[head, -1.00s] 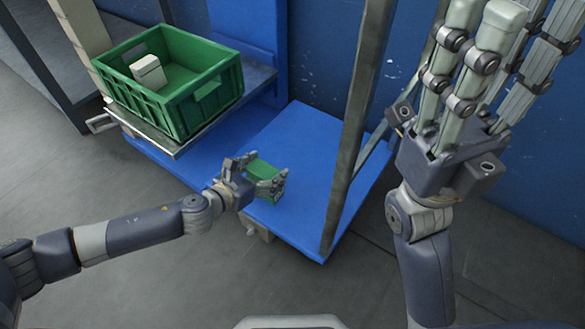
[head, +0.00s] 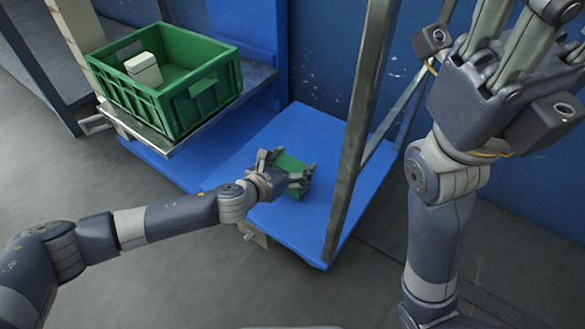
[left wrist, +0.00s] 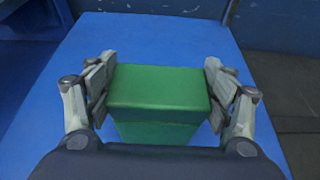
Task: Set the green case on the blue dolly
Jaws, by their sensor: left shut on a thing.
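The green case (head: 289,165) is a small box held between the fingers of my left gripper (head: 287,178). In the left wrist view the case (left wrist: 158,92) sits upright between the two fingers (left wrist: 158,95), which press on its sides. The blue dolly (head: 300,222) has a flat blue deck, and the case is over its middle. I cannot tell whether the case's bottom touches the deck. My right gripper (head: 515,70) is raised at the upper right, with its fingers spread and cut off by the frame, and holds nothing visible.
A green crate (head: 205,103) with a white box (head: 143,70) in it stands on a metal shelf at the left. A grey upright post (head: 352,150) rises at the dolly's right side. A blue wall (head: 325,60) is behind. Deck around the case is bare.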

